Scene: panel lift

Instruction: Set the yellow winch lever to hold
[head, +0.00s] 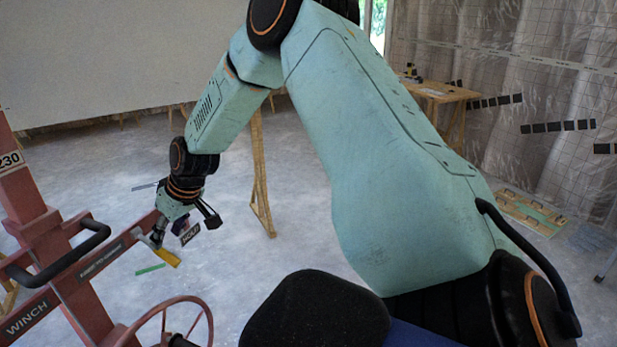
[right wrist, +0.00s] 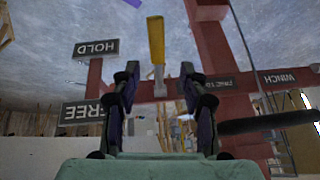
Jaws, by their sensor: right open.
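The yellow winch lever (head: 168,257) shows just below my right gripper (head: 158,236) in the head view, at the end of the red winch arm. In the right wrist view, which looks upside down, the yellow lever grip (right wrist: 156,40) and its grey shaft show between and beyond the open fingers of my right gripper (right wrist: 159,82). No finger clearly touches it. The dark HOLD plate (right wrist: 96,48) and FREE plate (right wrist: 88,112) are left of the lever there. My left gripper is out of view.
The red winch frame (head: 70,262) carries a black bar handle (head: 62,258) and a red handwheel (head: 172,312) at lower left. A wooden table (head: 437,92) stands at the back right. A green strip (head: 150,269) shows near the lever. Grey floor beyond is mostly clear.

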